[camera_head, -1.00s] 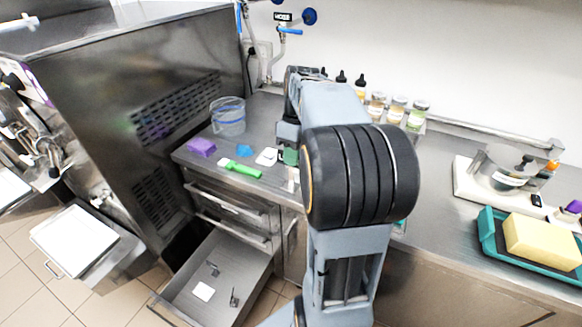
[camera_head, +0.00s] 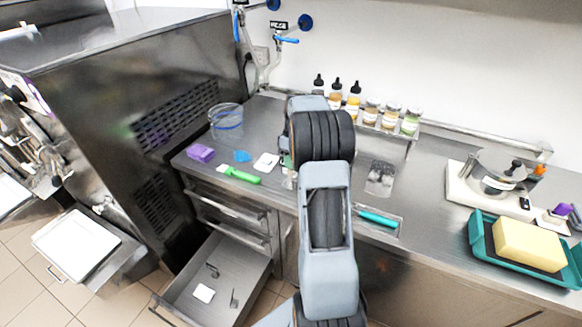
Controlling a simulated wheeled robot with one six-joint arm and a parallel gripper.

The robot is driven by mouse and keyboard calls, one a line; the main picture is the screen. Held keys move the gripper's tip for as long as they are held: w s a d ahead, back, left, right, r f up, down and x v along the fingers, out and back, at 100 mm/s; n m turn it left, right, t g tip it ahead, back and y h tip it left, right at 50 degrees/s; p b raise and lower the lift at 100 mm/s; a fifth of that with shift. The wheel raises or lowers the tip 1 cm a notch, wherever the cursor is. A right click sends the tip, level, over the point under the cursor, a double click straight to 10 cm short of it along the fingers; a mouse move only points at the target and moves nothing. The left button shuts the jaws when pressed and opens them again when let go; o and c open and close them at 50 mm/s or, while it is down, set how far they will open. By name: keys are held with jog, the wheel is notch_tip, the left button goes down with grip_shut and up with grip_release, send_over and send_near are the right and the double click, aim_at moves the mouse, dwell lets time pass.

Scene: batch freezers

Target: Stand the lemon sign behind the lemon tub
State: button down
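I cannot make out a lemon sign or a lemon tub for certain. A small white card (camera_head: 266,163) lies on the steel counter, left of my arm. Another small white square (camera_head: 204,293) lies in the open drawer, among small dark pieces. No lettering is readable on either. My gripper (camera_head: 288,167) is mostly hidden behind my arm, low over the counter just right of the white card. Its fingers are too small and covered to tell whether they are open, shut or holding anything.
A clear bucket (camera_head: 226,122), purple cloth (camera_head: 200,153), blue piece (camera_head: 242,156) and green-handled tool (camera_head: 241,175) are at left. Bottles and jars (camera_head: 390,117) line the back. A teal-handled tool (camera_head: 377,218) lies near the front edge. A teal tray (camera_head: 483,254) holds a yellow block.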

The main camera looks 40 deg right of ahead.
aim_at(290, 173)
jog(key=shift+d+x, duration=0.15)
jog(key=shift+x, duration=0.55)
jog(key=shift+d+x, duration=0.15)
jog(key=shift+x, duration=0.5)
jog(key=shift+w+f, duration=0.15)
